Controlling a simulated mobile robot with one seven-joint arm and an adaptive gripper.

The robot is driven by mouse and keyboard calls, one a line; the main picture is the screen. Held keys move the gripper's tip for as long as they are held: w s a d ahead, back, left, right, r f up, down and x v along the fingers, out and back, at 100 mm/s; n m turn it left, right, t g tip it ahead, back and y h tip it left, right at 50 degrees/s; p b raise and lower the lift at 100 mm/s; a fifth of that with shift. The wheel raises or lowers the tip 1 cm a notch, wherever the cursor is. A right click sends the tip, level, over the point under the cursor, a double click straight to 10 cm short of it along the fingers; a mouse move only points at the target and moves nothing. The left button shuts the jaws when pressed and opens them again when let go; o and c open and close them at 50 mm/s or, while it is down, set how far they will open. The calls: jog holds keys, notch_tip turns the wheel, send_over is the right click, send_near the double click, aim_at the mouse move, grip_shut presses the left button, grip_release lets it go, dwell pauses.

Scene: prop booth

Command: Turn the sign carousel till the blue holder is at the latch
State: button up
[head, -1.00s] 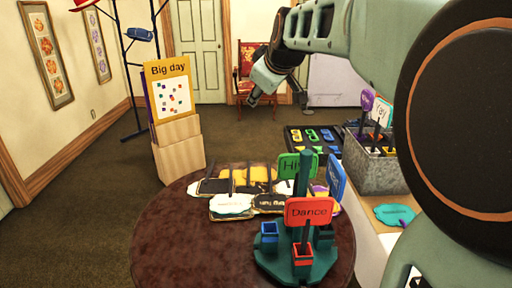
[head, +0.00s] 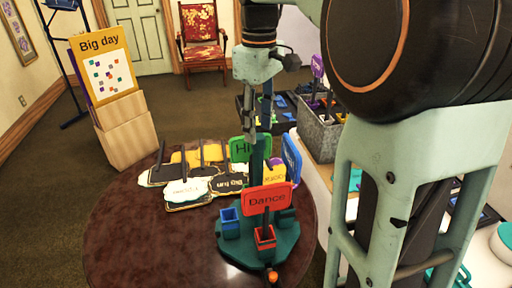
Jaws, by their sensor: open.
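The sign carousel (head: 230,248) has a teal round base and a centre post, on the round dark table. Its blue holder (head: 229,223) is an open box on the left side with no sign visible in it. The red holder (head: 265,238) is at the front, below the red "Dance" sign (head: 268,199). A small orange-tipped piece (head: 272,277), perhaps the latch, sits at the front edge close to the red holder. Green "Hi" (head: 242,150), blue (head: 292,158) and yellow (head: 275,173) signs stand behind. My gripper (head: 259,128) is open and empty, pointing down above the post; contact cannot be told.
Several flat signs (head: 187,190) lie on the table's (head: 130,235) back left. The table's front left is bare. A metal bin (head: 318,135) of signs and a dark tray stand at right. A "Big day" board (head: 106,72) and a red chair (head: 202,50) are behind.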

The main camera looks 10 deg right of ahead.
aim_at(258, 157)
notch_tip(258, 157, down, 10)
jog(key=shift+r+b, duration=0.15)
jog(key=shift+b, duration=0.5)
grip_shut()
